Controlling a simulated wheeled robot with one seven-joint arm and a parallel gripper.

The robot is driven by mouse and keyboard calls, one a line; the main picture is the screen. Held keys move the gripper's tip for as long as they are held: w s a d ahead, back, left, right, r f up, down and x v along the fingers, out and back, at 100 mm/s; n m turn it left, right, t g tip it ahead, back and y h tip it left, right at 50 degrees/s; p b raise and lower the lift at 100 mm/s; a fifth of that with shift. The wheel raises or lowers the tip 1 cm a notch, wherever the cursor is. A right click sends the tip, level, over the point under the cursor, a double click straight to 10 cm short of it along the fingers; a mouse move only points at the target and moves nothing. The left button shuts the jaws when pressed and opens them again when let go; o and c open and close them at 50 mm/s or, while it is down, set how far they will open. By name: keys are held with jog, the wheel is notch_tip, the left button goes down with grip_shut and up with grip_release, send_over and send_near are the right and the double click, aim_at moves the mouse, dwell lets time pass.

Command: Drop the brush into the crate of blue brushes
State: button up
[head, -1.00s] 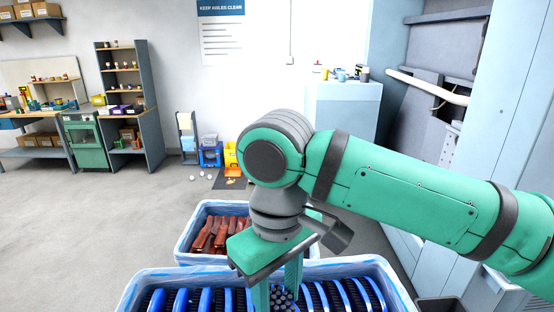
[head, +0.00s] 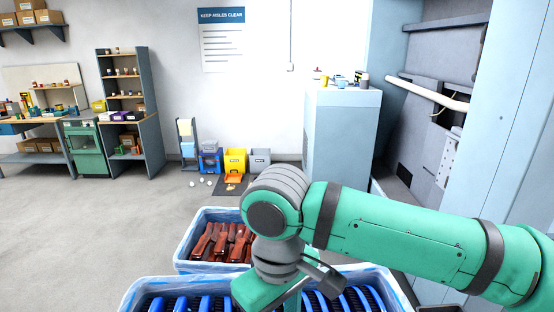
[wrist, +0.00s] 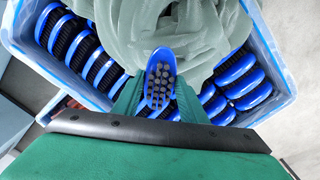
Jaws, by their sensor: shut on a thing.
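My gripper (wrist: 160,108) is shut on a brush (wrist: 160,70) with a blue body and stubby grey bristles, held between its green fingers. In the head view my gripper (head: 282,297) is low over the crate of blue brushes (head: 133,290), with its fingertips and the held brush cut off or hidden. In the wrist view this blue-and-white crate (wrist: 20,42) holds rows of blue brushes (wrist: 235,75) with dark bristles on both sides. Crumpled grey-green translucent material (wrist: 190,30) covers its middle. I cannot tell whether the held brush touches anything.
A second crate (head: 188,248) with reddish-brown brushes (head: 222,243) stands just behind. A pale blue cabinet (head: 342,140) and large machine panels (head: 490,130) stand to the right. Yellow (head: 234,158) and other small bins sit by the back wall. Open floor (head: 90,230) lies to the left.

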jog(key=o, duration=1.2)
jog(key=shift+c, duration=0.2)
notch_tip(320, 180, up, 11)
